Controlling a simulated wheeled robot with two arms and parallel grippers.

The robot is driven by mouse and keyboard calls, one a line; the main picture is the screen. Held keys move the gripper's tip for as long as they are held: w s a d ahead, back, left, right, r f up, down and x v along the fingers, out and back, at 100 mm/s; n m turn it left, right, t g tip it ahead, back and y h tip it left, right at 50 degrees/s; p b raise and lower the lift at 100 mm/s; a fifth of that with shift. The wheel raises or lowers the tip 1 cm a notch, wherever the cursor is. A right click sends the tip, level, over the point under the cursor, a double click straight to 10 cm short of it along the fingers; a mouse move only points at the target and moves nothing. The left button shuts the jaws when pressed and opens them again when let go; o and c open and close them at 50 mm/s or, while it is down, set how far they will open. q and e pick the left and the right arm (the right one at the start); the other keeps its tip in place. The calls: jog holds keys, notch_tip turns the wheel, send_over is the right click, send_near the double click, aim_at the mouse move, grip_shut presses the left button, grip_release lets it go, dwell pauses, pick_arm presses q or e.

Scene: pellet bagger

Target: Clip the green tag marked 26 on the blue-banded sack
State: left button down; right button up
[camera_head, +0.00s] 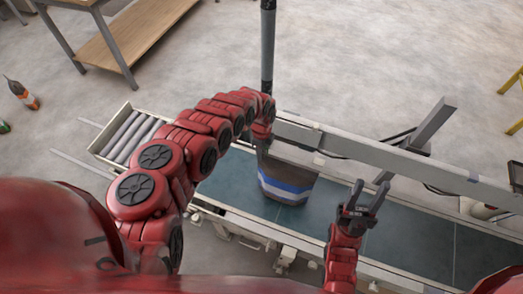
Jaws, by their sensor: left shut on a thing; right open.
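The blue-banded sack (286,189) stands on the teal conveyor belt in the head view. It is dark grey, with a blue and a white stripe around its lower half. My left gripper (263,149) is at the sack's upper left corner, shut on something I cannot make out. From this angle I cannot tell whether it touches the sack. My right gripper (370,187) is open and empty, to the right of the sack and apart from it, fingers pointing away from me. No green tag or number is visible.
A grey rail (350,148) runs along the conveyor's (410,235) far side, and a dark post (268,50) rises behind the sack. Rollers (130,136) lie at the left end. A wooden bench (135,38) stands back left. The belt right of the sack is clear.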

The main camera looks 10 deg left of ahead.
pick_arm(q)
jog(key=shift+s+f+b, duration=0.15)
jog(key=shift+f+b, duration=0.05)
jog(key=shift+b, duration=0.1)
jog(key=shift+s+f, duration=0.15)
dwell(0.5)
jog(key=c, duration=0.8)
grip_release()
jog(key=o, duration=0.4)
jog(key=shift+w+f, duration=0.1)
jog(key=shift+w, duration=0.15)
jog(key=shift+r, duration=0.2)
